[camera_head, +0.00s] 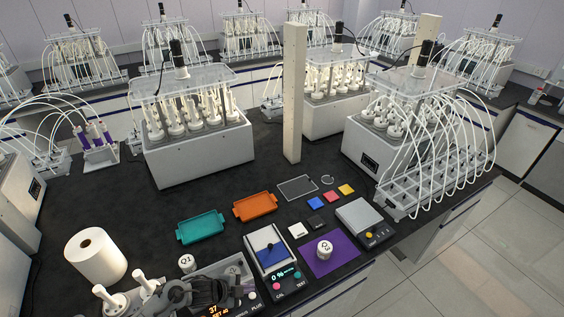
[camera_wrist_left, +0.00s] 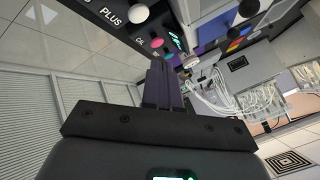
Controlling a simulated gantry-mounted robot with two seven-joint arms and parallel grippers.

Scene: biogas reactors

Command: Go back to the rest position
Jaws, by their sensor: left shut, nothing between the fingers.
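The instrument's panel with a white knob (camera_wrist_left: 138,14) and the "PLUS" lettering lies beyond the fingers. My right gripper is in neither view.
White bottle-like pieces (camera_head: 145,283) stand left of the gripper, near a paper roll (camera_head: 96,256). A meter (camera_head: 270,262), a purple mat (camera_head: 330,262), a scale (camera_head: 365,222), a teal tray (camera_head: 201,227) and an orange tray (camera_head: 255,206) lie around. Reactors (camera_head: 195,135) stand behind.

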